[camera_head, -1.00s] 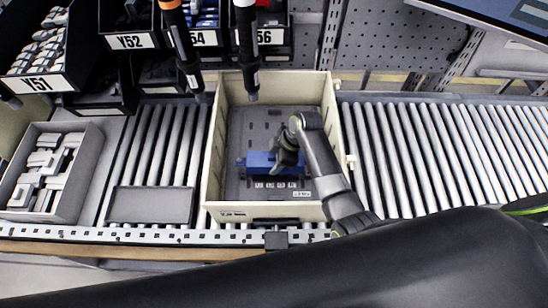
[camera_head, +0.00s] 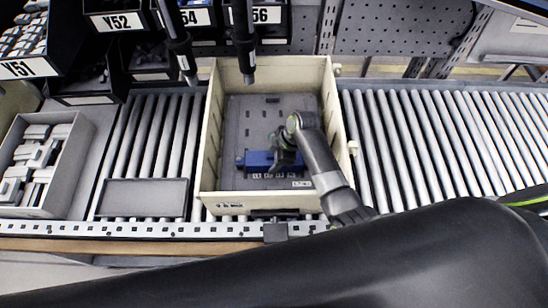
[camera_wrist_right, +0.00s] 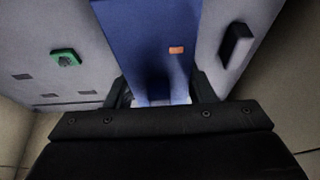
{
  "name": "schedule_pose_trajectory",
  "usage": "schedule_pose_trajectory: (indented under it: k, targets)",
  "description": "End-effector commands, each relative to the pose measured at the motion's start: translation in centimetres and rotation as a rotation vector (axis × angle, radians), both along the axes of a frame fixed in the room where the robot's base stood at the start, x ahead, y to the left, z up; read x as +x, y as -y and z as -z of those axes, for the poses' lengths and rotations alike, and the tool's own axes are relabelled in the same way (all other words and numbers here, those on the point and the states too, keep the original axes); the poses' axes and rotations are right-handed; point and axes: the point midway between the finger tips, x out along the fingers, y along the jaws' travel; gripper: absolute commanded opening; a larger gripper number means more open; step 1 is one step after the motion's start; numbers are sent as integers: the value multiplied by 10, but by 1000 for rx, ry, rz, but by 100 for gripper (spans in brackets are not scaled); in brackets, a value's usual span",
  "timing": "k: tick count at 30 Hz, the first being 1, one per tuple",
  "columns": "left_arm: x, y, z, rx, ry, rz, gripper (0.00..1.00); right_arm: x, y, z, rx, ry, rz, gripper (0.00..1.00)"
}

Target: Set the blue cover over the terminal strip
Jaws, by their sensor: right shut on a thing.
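The blue cover (camera_head: 258,159) is inside the cream bin, over the front part of the grey panel. My right gripper (camera_head: 285,158) is shut on it from above. In the right wrist view the blue cover (camera_wrist_right: 150,40), with a small orange mark, runs between the two fingers (camera_wrist_right: 160,92). A row of small pale and dark marks shows along the cover's front edge in the head view. It may be part of the terminal strip, which is otherwise hidden. I cannot tell whether the cover is seated. My left gripper is not in view.
The cream bin (camera_head: 208,150) has high walls and stands on the roller conveyor (camera_head: 430,145). The grey panel (camera_head: 240,120) carries small parts, including a green one (camera_wrist_right: 65,57) and a dark block (camera_wrist_right: 236,43).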

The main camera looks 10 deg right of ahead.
Motion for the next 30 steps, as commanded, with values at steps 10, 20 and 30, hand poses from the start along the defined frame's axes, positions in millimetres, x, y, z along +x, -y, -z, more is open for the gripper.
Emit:
schedule_pose_trajectory:
  k: [10, 20, 30]
  targets:
    - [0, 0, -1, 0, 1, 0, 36, 0, 0, -1, 1, 1, 0, 22]
    - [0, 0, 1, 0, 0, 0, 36, 0, 0, 4, 1, 1, 0, 22]
    - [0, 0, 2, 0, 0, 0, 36, 0, 0, 8, 0, 1, 0, 22]
